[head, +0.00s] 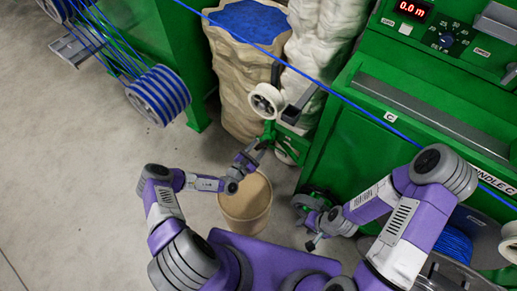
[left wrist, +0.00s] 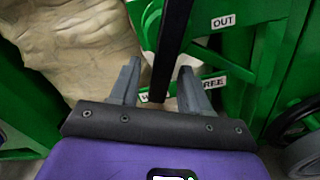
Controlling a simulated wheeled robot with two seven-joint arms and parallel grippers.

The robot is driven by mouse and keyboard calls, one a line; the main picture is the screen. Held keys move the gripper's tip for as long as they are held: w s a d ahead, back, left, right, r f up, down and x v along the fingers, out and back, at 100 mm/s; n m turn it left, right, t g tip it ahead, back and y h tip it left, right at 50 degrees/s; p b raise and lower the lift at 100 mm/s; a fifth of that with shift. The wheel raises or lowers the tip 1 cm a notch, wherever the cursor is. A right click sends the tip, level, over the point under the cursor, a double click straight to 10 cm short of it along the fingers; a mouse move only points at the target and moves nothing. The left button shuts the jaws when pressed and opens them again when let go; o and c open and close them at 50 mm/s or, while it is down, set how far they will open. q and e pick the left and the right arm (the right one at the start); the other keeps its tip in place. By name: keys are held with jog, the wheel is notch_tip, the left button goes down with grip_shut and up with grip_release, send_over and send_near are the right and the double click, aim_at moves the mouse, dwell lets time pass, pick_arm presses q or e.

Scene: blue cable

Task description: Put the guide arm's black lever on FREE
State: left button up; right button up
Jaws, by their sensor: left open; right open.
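The black lever (left wrist: 172,45) runs down from the top of the left wrist view into the gap between the fingers of my open left gripper (left wrist: 158,75). I cannot tell whether either finger touches it. The FREE label (left wrist: 213,83) is right of the lever, partly covered by the right finger. The OUT label (left wrist: 223,21) is higher up. Another label behind the fingers is mostly hidden. In the head view my left gripper (head: 261,143) is at the green guide arm (head: 269,132), below its white pulley (head: 265,100). My right gripper (head: 314,242) is open and empty, low beside the machine.
A beige bin (head: 246,204) stands below my left forearm. A lumpy beige drum with a blue top (head: 247,22) stands behind the guide arm. The blue cable (head: 330,88) crosses above to the green machine (head: 365,150). A blue cable spool (head: 158,95) is at left. Floor at left is clear.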

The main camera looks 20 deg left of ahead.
pick_arm(q)
jog(key=shift+w+d, duration=0.15)
jog(key=shift+w, duration=0.2)
pick_arm(e)
jog(key=shift+f, duration=0.15)
pick_arm(q)
grip_shut()
